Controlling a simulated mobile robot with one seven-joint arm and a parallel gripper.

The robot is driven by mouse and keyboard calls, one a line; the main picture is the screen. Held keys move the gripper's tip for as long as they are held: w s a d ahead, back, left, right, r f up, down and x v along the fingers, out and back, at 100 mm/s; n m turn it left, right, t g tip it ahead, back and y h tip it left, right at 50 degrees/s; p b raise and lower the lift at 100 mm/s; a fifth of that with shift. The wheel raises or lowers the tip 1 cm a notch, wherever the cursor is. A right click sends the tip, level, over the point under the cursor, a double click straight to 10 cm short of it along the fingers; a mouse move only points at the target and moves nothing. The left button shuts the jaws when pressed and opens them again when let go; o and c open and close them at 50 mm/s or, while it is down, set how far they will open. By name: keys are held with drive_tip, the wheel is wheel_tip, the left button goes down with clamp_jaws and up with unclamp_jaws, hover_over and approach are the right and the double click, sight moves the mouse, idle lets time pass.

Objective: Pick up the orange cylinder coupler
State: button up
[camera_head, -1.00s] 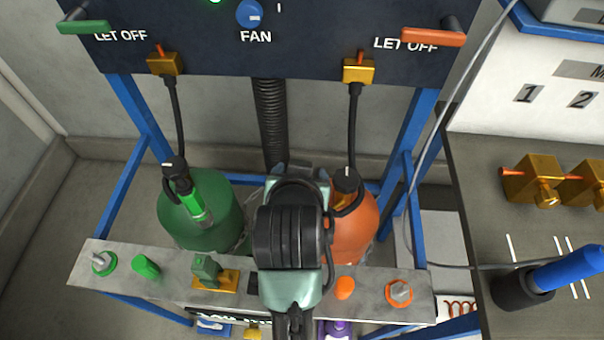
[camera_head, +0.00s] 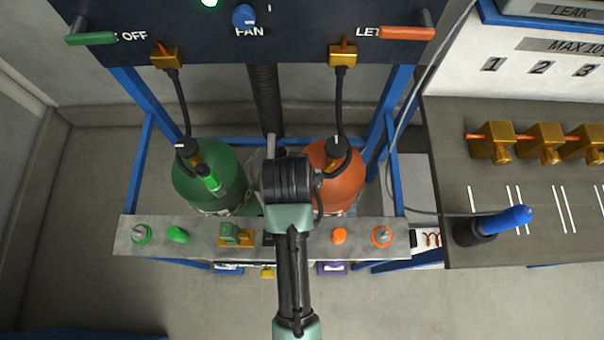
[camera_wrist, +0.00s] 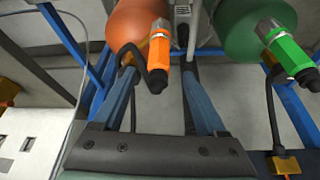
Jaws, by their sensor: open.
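The orange cylinder (camera_head: 340,183) stands in the blue-framed station, right of the green cylinder (camera_head: 222,182). In the wrist view, the orange cylinder (camera_wrist: 135,22) is at the top. The orange cylinder coupler (camera_wrist: 160,49) is at its front, with a black end and a black hose curling on its left. My gripper (camera_wrist: 158,70) is open. Its two blue-grey fingers appear either side of the coupler's black end; I cannot tell how far apart in depth they are. In the head view my wrist and arm hide the fingers and the coupler.
A grey shelf (camera_head: 205,247) with caps and fittings crosses in front of the cylinders. The green coupler (camera_wrist: 288,52) is at right in the wrist view. Blue frame posts (camera_head: 393,92) flank the cylinders. A grey hose hangs at right beside a bench (camera_head: 500,230) with brass valves.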

drive_tip(key=shift+x, duration=4.55)
drive_tip(key=shift+d, duration=0.1)
clamp_jaws()
